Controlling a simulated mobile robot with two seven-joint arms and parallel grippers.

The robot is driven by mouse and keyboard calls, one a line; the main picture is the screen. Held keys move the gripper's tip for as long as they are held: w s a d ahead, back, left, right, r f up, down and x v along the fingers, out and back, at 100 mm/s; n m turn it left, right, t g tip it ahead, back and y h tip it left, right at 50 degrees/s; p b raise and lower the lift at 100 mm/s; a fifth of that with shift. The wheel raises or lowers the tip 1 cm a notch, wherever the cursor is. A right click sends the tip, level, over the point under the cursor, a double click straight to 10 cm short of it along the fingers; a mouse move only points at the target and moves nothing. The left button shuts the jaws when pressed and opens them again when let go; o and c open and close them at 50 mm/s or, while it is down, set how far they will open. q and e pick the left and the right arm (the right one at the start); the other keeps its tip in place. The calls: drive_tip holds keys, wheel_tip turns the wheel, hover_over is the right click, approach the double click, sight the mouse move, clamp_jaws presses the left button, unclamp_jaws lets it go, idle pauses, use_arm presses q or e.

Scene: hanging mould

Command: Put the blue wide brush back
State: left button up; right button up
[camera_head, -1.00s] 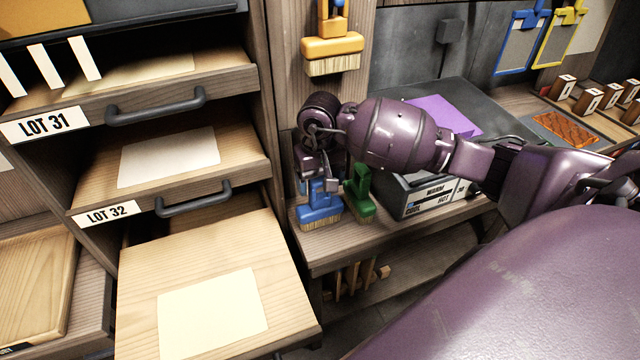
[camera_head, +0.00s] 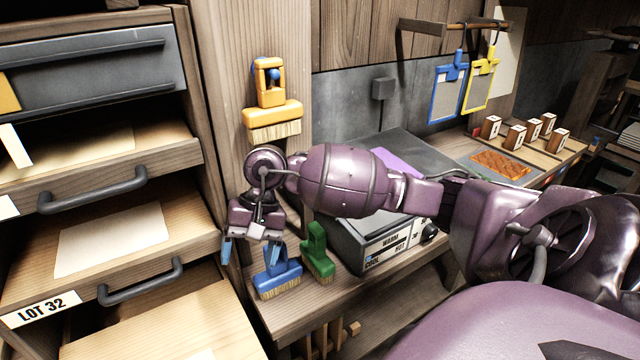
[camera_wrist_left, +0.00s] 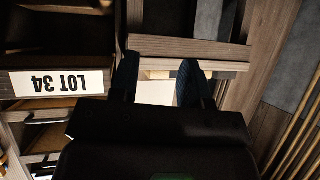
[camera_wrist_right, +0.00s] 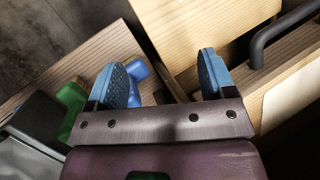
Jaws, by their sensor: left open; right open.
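The blue wide brush (camera_head: 280,283) stands bristles down on the wooden bench, beside the green brush (camera_head: 318,252). My right gripper (camera_head: 250,250) is open and empty, just left of the blue brush's handle. In the right wrist view the blue brush (camera_wrist_right: 138,70) lies outside the fingers, partly hidden behind the left one, and the green brush (camera_wrist_right: 72,105) is farther left. An orange wide brush (camera_head: 272,115) hangs on the wooden post above, with a blue spot in its handle opening. My left gripper (camera_wrist_left: 157,88) is open and empty near the shelves.
Drawers with handles fill the left; the LOT 32 drawer (camera_head: 110,325) adjoins the bench. A grey heater box (camera_head: 385,245) stands right of the green brush. Blue (camera_head: 447,92) and yellow (camera_head: 481,80) frames hang at the back, near several small blocks (camera_head: 525,133).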

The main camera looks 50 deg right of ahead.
drive_tip(key=s+a+f+m+t+y, duration=0.1)
drive_tip(key=s+a+m+t+y, duration=0.15)
drive_tip(key=a+m+y, duration=0.55)
drive_tip(key=s+a+m+t+y, duration=0.2)
drive_tip(key=m+t+y, duration=0.25)
drive_tip(key=m, duration=0.75)
drive_tip(key=d+f+m+t+h, duration=0.4)
drive_tip(key=f+m+t+h, duration=0.15)
drive_tip(key=m, duration=0.85)
drive_tip(key=d+f+m+t+h, duration=0.45)
drive_tip(key=m+t, duration=0.25)
drive_tip(key=m, duration=0.7)
drive_tip(key=s+d+f+m+g+h, duration=0.2)
drive_tip(key=s+f+m+g+h, duration=0.1)
drive_tip(key=s+f+m, duration=0.3)
drive_tip(key=s+d+f+m+g+h, duration=0.2)
drive_tip(key=s+f+m+g+h, duration=0.2)
drive_tip(key=s+f+m, duration=0.3)
drive_tip(key=m, duration=0.4)
drive_tip(key=shift+s+d+f+m+h, duration=0.2)
drive_tip(key=shift+d+f+m+h, duration=0.1)
drive_tip(key=shift+f+h, duration=0.1)
